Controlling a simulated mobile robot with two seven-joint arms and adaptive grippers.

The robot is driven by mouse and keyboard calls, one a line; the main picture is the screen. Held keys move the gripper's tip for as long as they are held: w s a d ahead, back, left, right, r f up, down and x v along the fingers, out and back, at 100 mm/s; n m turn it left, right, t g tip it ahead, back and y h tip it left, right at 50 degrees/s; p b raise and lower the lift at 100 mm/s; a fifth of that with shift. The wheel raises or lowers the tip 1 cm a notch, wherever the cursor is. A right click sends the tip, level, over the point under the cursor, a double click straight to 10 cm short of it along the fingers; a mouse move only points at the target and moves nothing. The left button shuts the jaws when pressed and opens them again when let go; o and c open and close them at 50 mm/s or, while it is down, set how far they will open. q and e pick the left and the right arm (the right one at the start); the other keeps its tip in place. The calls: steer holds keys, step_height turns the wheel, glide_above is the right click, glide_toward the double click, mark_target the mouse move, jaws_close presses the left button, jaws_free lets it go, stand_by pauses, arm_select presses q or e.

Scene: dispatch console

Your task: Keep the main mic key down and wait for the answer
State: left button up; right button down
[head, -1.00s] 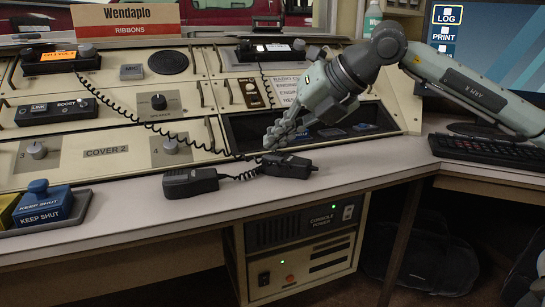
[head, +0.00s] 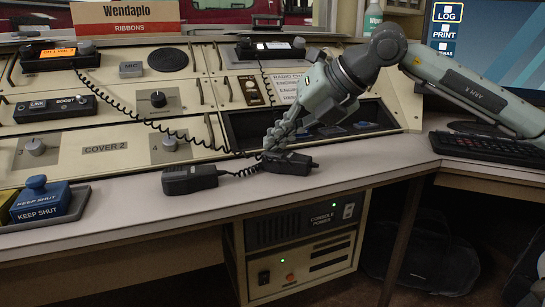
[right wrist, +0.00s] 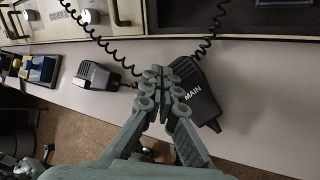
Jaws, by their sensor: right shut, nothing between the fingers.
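The main mic (head: 292,164) is a black hand mic lying on the grey desk ledge. In the right wrist view it bears the label MAIN (right wrist: 196,98). My right gripper (head: 268,154) is shut and empty, pointing down at the mic's left end. In the right wrist view its closed fingertips (right wrist: 163,78) lie along the mic's left side and overlap it. I cannot tell whether they touch it. The mic's key is not distinguishable, so whether it is down does not show. My left gripper is not in view.
A second black mic (head: 190,179) lies just left of the main one, also in the right wrist view (right wrist: 97,75). Coiled cords run up to the console. A blue KEEP SHUT block (head: 40,201) sits in a tray at far left. A keyboard (head: 490,148) is at right.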

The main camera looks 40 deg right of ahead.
mark_target(277, 154)
steer(key=shift+f+b, duration=0.4)
steer(key=shift+f, duration=0.05)
stand_by(1.6)
steer(key=shift+r, duration=0.15)
stand_by(1.2)
steer(key=shift+r+p, duration=0.75)
steer(key=shift+p, duration=0.1)
step_height(277, 154, up, 5)
steer(key=p, duration=0.5)
